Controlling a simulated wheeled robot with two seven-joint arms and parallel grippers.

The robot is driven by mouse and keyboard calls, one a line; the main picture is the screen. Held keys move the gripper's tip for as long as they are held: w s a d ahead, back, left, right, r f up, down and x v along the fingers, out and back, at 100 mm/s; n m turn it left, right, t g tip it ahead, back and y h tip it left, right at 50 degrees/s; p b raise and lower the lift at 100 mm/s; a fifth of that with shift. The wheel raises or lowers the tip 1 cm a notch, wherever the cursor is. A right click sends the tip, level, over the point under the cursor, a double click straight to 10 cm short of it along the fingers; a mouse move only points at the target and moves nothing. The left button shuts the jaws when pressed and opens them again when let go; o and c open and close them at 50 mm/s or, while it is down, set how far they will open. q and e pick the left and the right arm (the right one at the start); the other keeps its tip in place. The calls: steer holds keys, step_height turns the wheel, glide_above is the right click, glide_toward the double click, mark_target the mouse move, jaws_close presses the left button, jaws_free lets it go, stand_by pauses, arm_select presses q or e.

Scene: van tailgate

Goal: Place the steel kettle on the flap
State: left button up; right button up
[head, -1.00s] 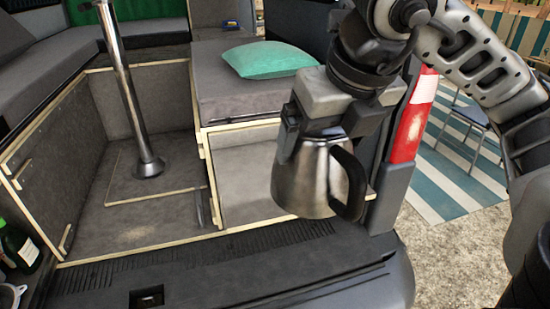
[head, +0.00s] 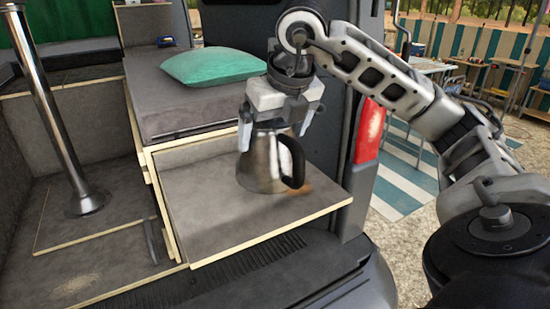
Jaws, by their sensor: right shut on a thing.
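The steel kettle (head: 262,165) is upright, with its black handle on the right side. My right gripper (head: 274,124) is above it, with fingers on both sides of its top, shut on it. The kettle's base is over the middle of the flap (head: 215,225), a grey panel with pale wooden edges. The base looks at or very near the surface; I cannot tell for sure that it touches. My left gripper is not in view.
A green cushion (head: 212,66) lies on the grey bench behind the flap. A steel table post (head: 52,120) stands at left. A red-and-grey van edge (head: 368,130) is close on the right. The flap's front and left parts are clear.

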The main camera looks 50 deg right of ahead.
mark_target(275, 150)
steer(key=shift+w+d+f, duration=0.3)
steer(key=shift+d+f, duration=0.05)
steer(key=shift+f, duration=0.15)
steer(key=shift+w+d+f, duration=0.1)
steer(key=shift+d+f, duration=0.05)
steer(key=shift+f, duration=0.45)
steer(key=shift+w+d+f, duration=0.1)
steer(key=shift+f, duration=1.1)
steer(key=shift+a, duration=0.1)
